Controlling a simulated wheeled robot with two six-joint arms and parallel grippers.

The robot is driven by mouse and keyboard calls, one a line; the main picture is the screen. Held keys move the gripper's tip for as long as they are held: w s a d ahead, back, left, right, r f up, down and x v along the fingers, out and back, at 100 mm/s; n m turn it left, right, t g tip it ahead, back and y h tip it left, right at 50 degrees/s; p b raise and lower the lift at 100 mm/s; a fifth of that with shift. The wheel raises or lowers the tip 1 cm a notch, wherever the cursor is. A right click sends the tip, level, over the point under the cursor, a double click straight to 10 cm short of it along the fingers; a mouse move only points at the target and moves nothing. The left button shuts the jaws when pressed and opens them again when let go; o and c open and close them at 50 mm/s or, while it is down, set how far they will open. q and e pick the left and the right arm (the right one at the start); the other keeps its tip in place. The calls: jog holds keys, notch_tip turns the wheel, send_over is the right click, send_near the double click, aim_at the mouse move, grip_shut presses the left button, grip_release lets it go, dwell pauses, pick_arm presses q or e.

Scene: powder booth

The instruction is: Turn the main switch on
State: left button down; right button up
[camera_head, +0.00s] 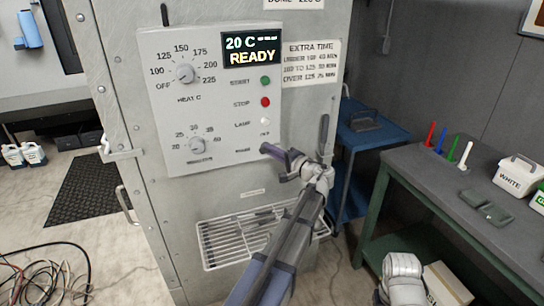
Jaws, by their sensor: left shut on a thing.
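The grey oven control panel (215,125) is on the cabinet front, with a lit display (251,50) reading "20 C" and "READY". The main switch sits low on its right side, below the lamp button, and is mostly hidden by my left gripper (275,163). That gripper is at the panel's lower right corner, its arm reaching up from the bottom of the picture, and it is shut on the switch. The switch's exact position cannot be made out. My right gripper is out of view.
The panel also has a heat dial (185,73), a lower dial (197,145), a green button (265,80) and a red button (265,102). A vent grille (215,255) is below. A workbench (435,185) stands at right. Cables (45,270) lie on the floor at left.

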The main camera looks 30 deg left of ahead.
pick_arm(q)
jog(key=shift+f+m+y+b, duration=0.2)
jog(key=shift+m+y+b, duration=0.1)
jog(key=shift+m+b, duration=0.3)
jog(key=shift+m, duration=0.3)
jog(key=c, duration=0.9)
grip_release()
jog(key=shift+v, duration=3.95)
jog(key=s+d+f+g+h+p, duration=0.1)
jog(key=s+d+f+g+h, duration=0.1)
jog(key=s+d+f+h, duration=0.3)
jog(key=s+d+f+g+h, duration=0.1)
jog(key=s+d+f+h, duration=0.4)
jog(key=s+d, duration=0.7)
jog(key=s+d+f+g+h+p, duration=0.1)
jog(key=s+d+f+g+h, duration=0.1)
jog(key=s+d+f+h, duration=0.4)
jog(key=shift+s+d+f+g+p, duration=0.1)
jog(key=shift+s+d+f, duration=0.4)
jog(key=shift+d, duration=0.45)
jog(key=shift+s+d+f+g+p, duration=0.15)
jog(key=shift+s+d+f, duration=0.35)
jog(key=shift+d, duration=0.45)
jog(key=shift+s+d+f+g+p, duration=0.1)
jog(key=shift+s+d+f, duration=0.4)
jog(key=shift+d, duration=0.45)
